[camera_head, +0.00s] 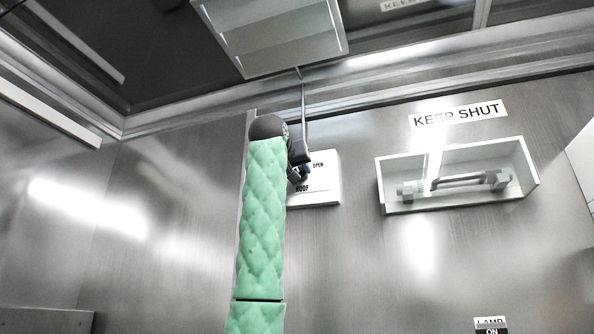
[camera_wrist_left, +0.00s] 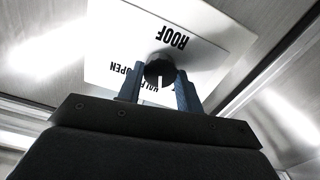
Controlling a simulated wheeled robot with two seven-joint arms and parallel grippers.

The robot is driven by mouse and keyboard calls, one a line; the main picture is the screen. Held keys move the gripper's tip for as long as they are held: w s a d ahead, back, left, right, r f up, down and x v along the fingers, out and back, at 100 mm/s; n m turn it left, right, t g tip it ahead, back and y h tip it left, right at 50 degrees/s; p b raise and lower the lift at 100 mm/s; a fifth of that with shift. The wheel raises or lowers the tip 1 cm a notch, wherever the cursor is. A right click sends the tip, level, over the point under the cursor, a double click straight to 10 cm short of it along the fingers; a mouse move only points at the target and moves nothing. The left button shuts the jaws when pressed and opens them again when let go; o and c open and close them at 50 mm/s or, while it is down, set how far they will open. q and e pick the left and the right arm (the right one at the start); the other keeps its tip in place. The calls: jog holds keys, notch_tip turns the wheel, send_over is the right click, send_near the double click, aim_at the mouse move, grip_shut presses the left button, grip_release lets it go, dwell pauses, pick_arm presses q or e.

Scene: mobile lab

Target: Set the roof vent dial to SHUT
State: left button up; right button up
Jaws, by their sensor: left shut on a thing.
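The roof vent dial is a round black knob (camera_wrist_left: 158,68) with a white pointer mark, in the middle of the left wrist view. It sits on a white plate (camera_wrist_left: 108,45) lettered ROOF, OPEN and a partly hidden HALF, all upside down there. The pointer mark points down that picture, toward the side with HALF. In the head view the plate (camera_head: 325,189) is on the back wall, partly covered by my left arm. My left gripper (camera_wrist_left: 159,84) is shut on the knob, one blue finger on each side; it also shows in the head view (camera_head: 301,174). Any SHUT lettering is hidden.
A clear-fronted white box (camera_head: 385,187) with a grey handle inside juts from the wall on the right, under a KEEP SHUT sign (camera_head: 458,115). A ceiling fixture (camera_head: 285,48) hangs above with a thin rod below it. A LAMP ON label (camera_head: 491,326) is low right.

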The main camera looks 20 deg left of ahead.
jog(key=shift+f, duration=0.1)
pick_arm(q)
jog(key=n, duration=0.3)
jog(key=shift+n, duration=2.3)
pick_arm(e)
jog(key=shift+w+a+f+t, duration=0.1)
jog(key=shift+w+f+t, duration=0.05)
jog(key=shift+f, duration=0.35)
jog(key=shift+w+f+t, duration=0.1)
jog(key=shift+f+t, duration=0.05)
jog(key=shift+f, duration=0.35)
pick_arm(q)
jog(key=o, duration=1)
jog(key=shift+w, duration=0.1)
pick_arm(e)
jog(key=shift+s, duration=0.1)
